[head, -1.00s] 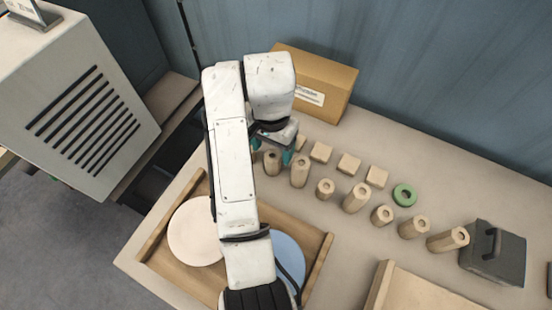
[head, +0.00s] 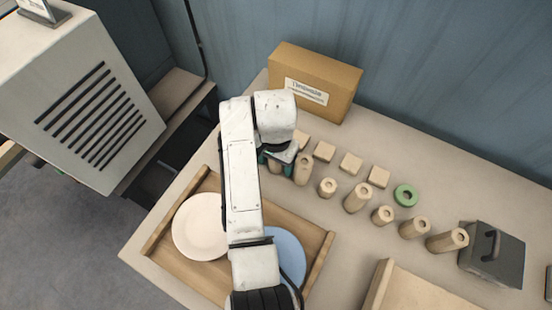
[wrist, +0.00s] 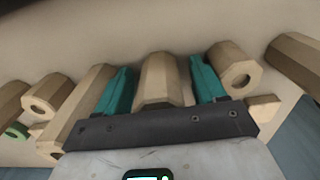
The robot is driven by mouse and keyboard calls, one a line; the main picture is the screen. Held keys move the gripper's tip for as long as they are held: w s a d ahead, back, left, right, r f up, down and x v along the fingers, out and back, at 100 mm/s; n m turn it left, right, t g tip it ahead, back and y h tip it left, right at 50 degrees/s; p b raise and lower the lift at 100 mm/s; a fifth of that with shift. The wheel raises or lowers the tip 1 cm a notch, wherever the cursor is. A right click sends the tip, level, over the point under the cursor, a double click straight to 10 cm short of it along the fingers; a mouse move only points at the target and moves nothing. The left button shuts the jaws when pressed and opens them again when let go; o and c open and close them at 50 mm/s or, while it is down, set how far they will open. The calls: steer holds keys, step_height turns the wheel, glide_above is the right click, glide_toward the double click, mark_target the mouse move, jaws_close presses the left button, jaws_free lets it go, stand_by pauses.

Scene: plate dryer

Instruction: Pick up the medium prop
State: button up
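Several pale wooden octagonal posts of differing heights stand in a row on the table; which one is the medium prop is not marked. In the wrist view my gripper (wrist: 162,84) is open, its teal fingers on either side of one wooden post (wrist: 160,78), with no clear grip on it. In the head view my gripper (head: 275,164) is low at the left end of the row, partly hidden by my arm. The post between the fingers is mostly covered there. A taller post (head: 303,170) stands just right of the gripper, and a shorter post (head: 327,187) beyond it.
A wooden tray (head: 318,262) holds a cream plate (head: 195,228) and a blue plate (head: 288,250). Small wooden blocks (head: 351,163) and a green ring (head: 405,195) lie behind the row. A cardboard box (head: 335,87) stands at the back, a dark grey block (head: 492,255) at the right.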

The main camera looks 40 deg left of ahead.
steer(key=c, duration=1)
steer(key=shift+c, duration=0.8)
steer(key=shift+r, duration=0.15)
